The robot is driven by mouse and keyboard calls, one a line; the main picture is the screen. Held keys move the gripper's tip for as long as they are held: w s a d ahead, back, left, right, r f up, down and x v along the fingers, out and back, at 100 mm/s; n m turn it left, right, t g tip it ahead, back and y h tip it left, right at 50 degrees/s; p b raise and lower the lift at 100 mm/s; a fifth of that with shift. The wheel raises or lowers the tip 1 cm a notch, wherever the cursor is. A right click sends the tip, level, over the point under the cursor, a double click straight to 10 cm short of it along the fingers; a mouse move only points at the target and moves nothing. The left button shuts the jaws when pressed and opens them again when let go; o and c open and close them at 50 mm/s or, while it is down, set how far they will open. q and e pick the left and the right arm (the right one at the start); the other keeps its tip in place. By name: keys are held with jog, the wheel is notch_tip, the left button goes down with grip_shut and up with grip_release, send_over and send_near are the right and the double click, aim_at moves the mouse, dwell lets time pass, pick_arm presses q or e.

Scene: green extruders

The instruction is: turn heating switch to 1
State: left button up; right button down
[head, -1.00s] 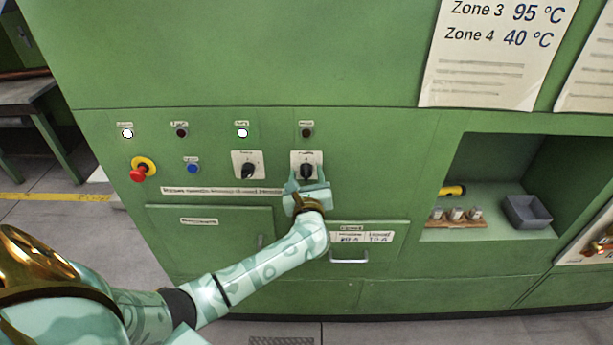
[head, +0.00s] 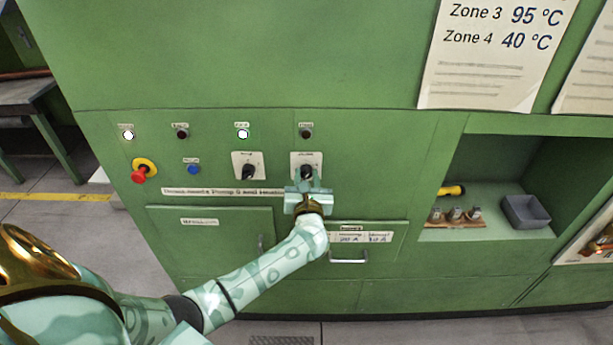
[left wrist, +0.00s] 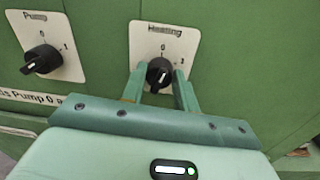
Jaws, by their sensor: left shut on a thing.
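The heating switch is a black knob on a white plate marked Heating, 0 and 1. It shows in the left wrist view (left wrist: 159,74) and on the green panel in the head view (head: 306,171). My left gripper (head: 307,178) is shut on this knob, with one finger on each side of it; the two fingers also show in the left wrist view (left wrist: 160,82). The knob's exact pointing direction is hard to tell between the fingers. My right gripper is not in view.
The similar pump switch (head: 248,171) is just left of the heating switch. Further left are a blue button (head: 193,169) and a red emergency stop (head: 140,175). A drawer handle (head: 348,257) is below my wrist. An open recess with a grey bin (head: 526,211) is at right.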

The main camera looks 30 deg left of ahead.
pick_arm(q)
jog(key=m+p, duration=0.1)
jog(key=m, duration=0.3)
jog(key=shift+r+m, duration=0.1)
jog(key=shift+m, duration=0.2)
jog(key=shift+m+t+p, duration=0.3)
jog(key=shift+m+p, duration=0.7)
jog(key=shift+m, duration=1)
jog(key=o, duration=1)
jog(key=shift+d, duration=0.1)
